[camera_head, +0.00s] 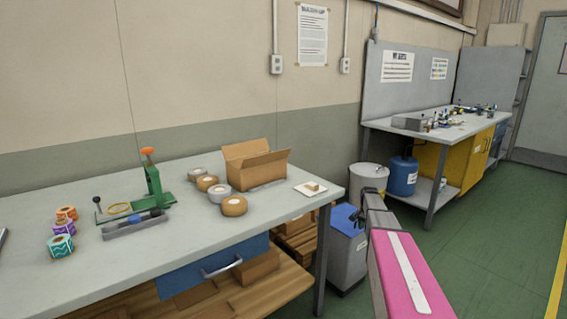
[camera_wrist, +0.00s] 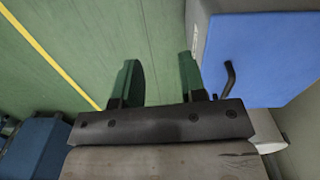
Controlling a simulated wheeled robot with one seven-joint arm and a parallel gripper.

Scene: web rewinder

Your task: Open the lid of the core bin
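The core bin (camera_head: 346,257) is a grey box on the floor, just right of the near workbench. Its blue lid (camera_head: 341,219) lies flat on top and looks shut. In the wrist view the blue lid (camera_wrist: 275,55) fills the upper right, with a dark bent handle (camera_wrist: 230,78) at its left edge. My gripper (camera_wrist: 160,80) has two green fingers spread apart with nothing between them but green floor behind. The handle is just right of the right finger, outside the gap; I cannot tell whether they touch. In the head view my arm hides part of the bin's right side.
The near workbench (camera_head: 100,265) holds tape rolls, a green press and an open carton (camera_head: 255,163). A white drum (camera_head: 368,181) and a blue drum (camera_head: 402,176) stand behind the bin. A second bench (camera_head: 440,132) is farther back. Green floor (camera_head: 490,230) is clear at right.

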